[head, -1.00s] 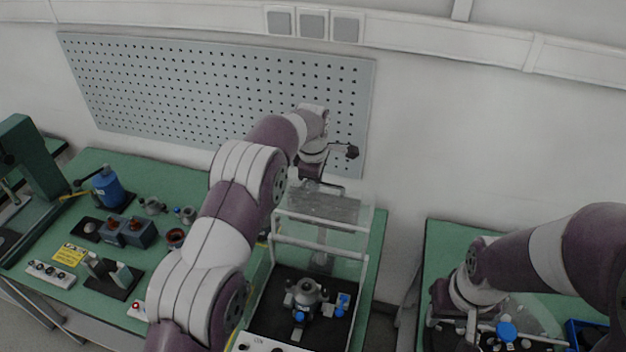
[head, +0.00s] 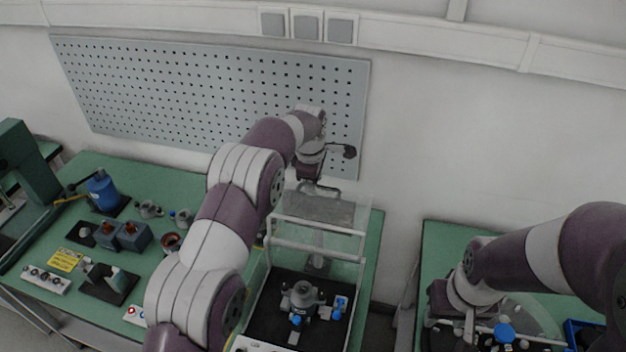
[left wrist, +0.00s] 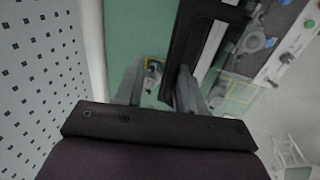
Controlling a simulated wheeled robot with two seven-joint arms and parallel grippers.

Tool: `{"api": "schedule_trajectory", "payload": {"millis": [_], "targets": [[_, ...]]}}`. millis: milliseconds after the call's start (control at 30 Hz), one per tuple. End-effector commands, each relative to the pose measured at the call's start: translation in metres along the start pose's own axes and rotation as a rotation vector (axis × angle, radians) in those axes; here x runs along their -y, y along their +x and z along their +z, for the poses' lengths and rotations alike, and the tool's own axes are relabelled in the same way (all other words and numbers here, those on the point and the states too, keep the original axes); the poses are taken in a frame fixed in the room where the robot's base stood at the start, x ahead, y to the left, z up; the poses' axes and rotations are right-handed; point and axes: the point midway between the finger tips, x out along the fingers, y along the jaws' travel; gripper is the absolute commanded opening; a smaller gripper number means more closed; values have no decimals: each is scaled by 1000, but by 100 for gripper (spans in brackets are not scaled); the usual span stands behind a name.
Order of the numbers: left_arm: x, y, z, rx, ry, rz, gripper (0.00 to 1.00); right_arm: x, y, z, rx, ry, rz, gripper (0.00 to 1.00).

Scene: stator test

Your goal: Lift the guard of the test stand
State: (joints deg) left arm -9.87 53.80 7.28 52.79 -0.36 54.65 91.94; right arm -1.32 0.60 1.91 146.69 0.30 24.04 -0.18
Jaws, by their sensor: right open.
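The test stand has a clear guard with pale frame bars (head: 318,250) over a black base (head: 264,318). A grey stator-like part (head: 303,298) with a blue piece beside it sits inside. My left gripper (head: 318,187) is at the top rear of the guard; its fingertips are too small there to tell contact. In the left wrist view my left gripper (left wrist: 160,82) has its two fingers apart, with a black bar (left wrist: 188,50) by the right finger. My right gripper (head: 468,328) is open, low over the right table, partly cut off by the frame.
The left green table (head: 165,190) carries a blue motor-like part (head: 103,190), grey blocks (head: 122,235) and a control strip (head: 45,279). A pegboard (head: 205,95) on the wall stands behind. The right table (head: 450,245) holds a blue-capped part (head: 505,333) and a blue bin.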

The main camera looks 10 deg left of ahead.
Motion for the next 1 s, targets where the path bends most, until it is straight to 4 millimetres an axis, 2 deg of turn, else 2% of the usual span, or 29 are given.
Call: {"api": "schedule_trajectory", "payload": {"millis": [667, 767, 1000], "targets": [[1, 0, -1, -1, 0, -4, 38, 0, -1, 0, 0, 0, 0, 43], [0, -13, -1, -1, 0, -2, 38, 0, -7, -1, 0, 0, 0, 43], [-2, -83, 0, -1, 0, -1, 38, 0, -48, -6, 0, 0, 0, 43]]}}
